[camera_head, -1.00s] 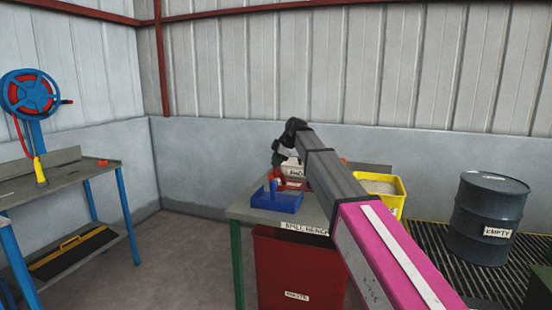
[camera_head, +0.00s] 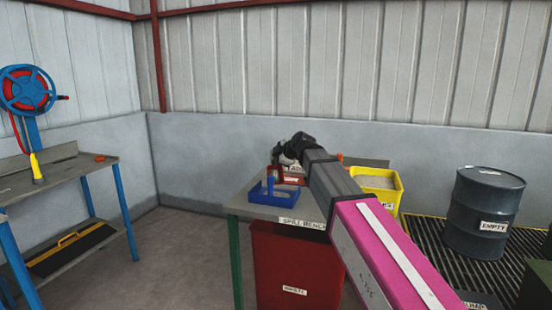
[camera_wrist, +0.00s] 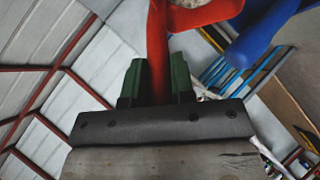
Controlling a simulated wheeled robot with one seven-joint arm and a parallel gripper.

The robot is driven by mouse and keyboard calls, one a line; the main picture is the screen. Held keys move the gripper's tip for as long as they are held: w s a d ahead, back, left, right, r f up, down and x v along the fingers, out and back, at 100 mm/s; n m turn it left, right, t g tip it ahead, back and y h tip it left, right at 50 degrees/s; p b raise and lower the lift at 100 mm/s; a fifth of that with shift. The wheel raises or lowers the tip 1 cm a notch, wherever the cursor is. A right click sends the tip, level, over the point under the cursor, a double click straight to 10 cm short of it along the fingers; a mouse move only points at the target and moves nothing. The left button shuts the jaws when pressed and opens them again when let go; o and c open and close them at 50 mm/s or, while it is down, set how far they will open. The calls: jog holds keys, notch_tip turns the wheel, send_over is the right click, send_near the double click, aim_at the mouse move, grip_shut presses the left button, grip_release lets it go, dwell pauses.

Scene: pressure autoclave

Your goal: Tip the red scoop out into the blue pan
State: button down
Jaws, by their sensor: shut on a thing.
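My gripper (camera_wrist: 158,82) has green fingers and is shut on the handle of the red scoop (camera_wrist: 158,45) in the wrist view. The scoop's bowl is cut off by the top edge, and a bit of pale material shows in it. A blue piece, likely part of the blue pan (camera_wrist: 262,30), shows right beside the scoop. In the head view the blue pan (camera_head: 283,200) sits on the spill bench at its front left. My gripper (camera_head: 283,160) is above and just behind the pan there, its fingers mostly hidden. I cannot tell how far the scoop is tilted.
The spill bench (camera_head: 252,211) carries a red labelled container (camera_head: 293,171) behind the pan. A red waste bin (camera_head: 293,265) stands below in front. A yellow bin (camera_head: 388,190) and a dark drum (camera_head: 484,214) are at right. Another bench (camera_head: 65,175) is at left.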

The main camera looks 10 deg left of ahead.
jog(key=shift+s+d+f+n+t+y, duration=0.3)
jog(key=shift+s+d+t+y, duration=0.1)
jog(key=shift+s+t+y, duration=0.35)
jog(key=shift+s+d+f+n+t+y, duration=0.3)
jog(key=shift+s+d+t+y, duration=0.15)
jog(key=shift+s+t, duration=0.4)
jog(key=shift+s+d+f+n+t+y, duration=0.35)
jog(key=shift+s+t+y, duration=0.3)
jog(key=shift+s, duration=0.3)
jog(key=shift+r, duration=0.15)
jog(key=shift+w+a+r+m+g+h, duration=0.15)
jog(key=shift+w+r+g+h, duration=0.15)
jog(key=shift+r, duration=0.2)
jog(key=shift+w+a+r+m+g+h, duration=0.15)
jog(key=shift+w+r+g+h, duration=0.15)
jog(key=shift+r, duration=0.2)
jog(key=shift+w+a+r+m+g+h, duration=0.1)
jog(key=shift+w+r+m+g+h, duration=0.1)
jog(key=shift+r+g, duration=0.25)
